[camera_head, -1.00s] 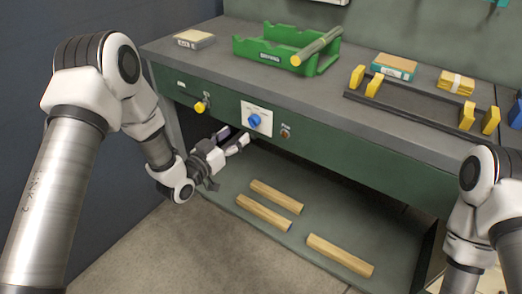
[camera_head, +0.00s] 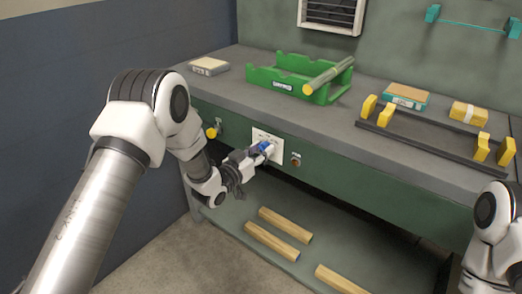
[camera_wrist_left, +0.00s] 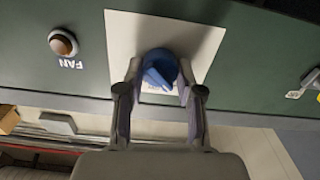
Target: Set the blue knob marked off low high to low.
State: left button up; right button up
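The blue knob (camera_head: 265,147) is on a white plate (camera_head: 258,134) on the bench's green front. In the left wrist view the knob (camera_wrist_left: 158,68) sits on its plate (camera_wrist_left: 120,32), with a raised light-blue bar slanting across its face. The plate's markings cannot be read, so the setting cannot be told. My left gripper (camera_head: 262,152) is at the knob. In the wrist view its two fingers (camera_wrist_left: 160,82) stand apart on either side of the knob, with narrow gaps seeming to show. My right arm is at the right edge; its gripper is out of view.
A fan button (camera_wrist_left: 63,42) is beside the plate, also in the head view (camera_head: 295,160). A yellow-handled control (camera_head: 211,132) is on the other side. A green tray (camera_head: 290,80) and black rail frame (camera_head: 430,145) stand on the bench. Wood pieces (camera_head: 285,225) lie on the lower shelf.

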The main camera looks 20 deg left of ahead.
dwell(0.4)
pick_arm(q)
jog(key=m+b, duration=0.1)
jog(key=m, duration=0.3)
jog(key=shift+d, duration=0.1)
jog(key=m, duration=0.4)
jog(key=shift+m+b, duration=0.3)
jog(key=shift+b, duration=0.05)
dwell(0.3)
jog(key=o, duration=1.2)
jog(key=shift+c, duration=0.2)
jog(key=shift+s, duration=0.1)
